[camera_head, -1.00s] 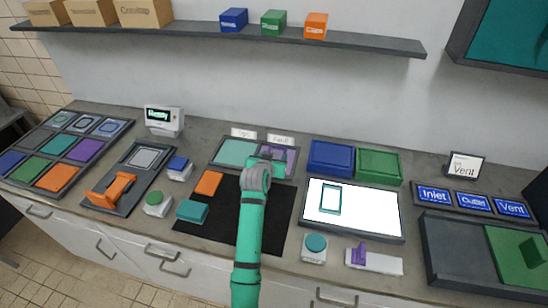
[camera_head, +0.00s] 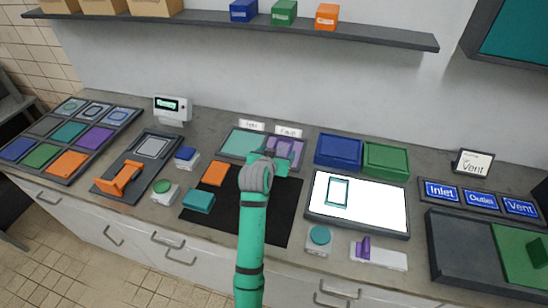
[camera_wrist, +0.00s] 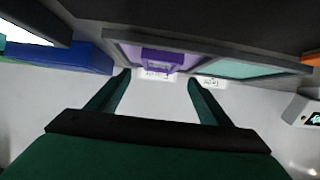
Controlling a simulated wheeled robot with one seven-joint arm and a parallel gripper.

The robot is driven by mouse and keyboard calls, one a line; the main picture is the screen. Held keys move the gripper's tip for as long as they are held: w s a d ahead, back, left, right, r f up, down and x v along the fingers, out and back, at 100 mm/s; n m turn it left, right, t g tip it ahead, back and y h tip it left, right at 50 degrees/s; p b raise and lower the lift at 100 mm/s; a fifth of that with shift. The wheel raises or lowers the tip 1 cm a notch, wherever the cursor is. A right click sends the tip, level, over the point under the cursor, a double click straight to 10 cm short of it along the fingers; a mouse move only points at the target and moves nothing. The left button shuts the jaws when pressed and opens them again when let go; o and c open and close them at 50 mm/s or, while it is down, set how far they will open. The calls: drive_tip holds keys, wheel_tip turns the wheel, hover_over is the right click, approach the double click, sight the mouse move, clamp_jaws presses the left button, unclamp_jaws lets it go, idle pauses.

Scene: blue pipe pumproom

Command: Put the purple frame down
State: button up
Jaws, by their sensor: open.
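The purple frame (camera_head: 289,149) lies in the right-hand, purple compartment of a grey two-part tray (camera_head: 236,156) at the back of the counter. Its left part is hidden behind my gripper in the head view. In the wrist view the purple frame (camera_wrist: 166,61) shows just beyond the fingertips, in the tray. My gripper (camera_wrist: 158,79) is open, with nothing between its two green fingers. In the head view my gripper (camera_head: 272,160) is at the tray's front edge; whether a finger touches the frame I cannot tell.
Small label cards (camera_head: 288,131) stand behind the tray. Blue (camera_head: 338,151) and green (camera_head: 386,161) bins stand to its right. A lit white panel (camera_head: 375,203) lies right of the black mat (camera_head: 264,217). An orange block (camera_head: 214,173) and a teal block (camera_head: 198,201) lie on the mat's left side.

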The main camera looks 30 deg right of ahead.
drive_tip(key=shift+v, duration=3.05)
drive_tip(key=shift+f, duration=0.1)
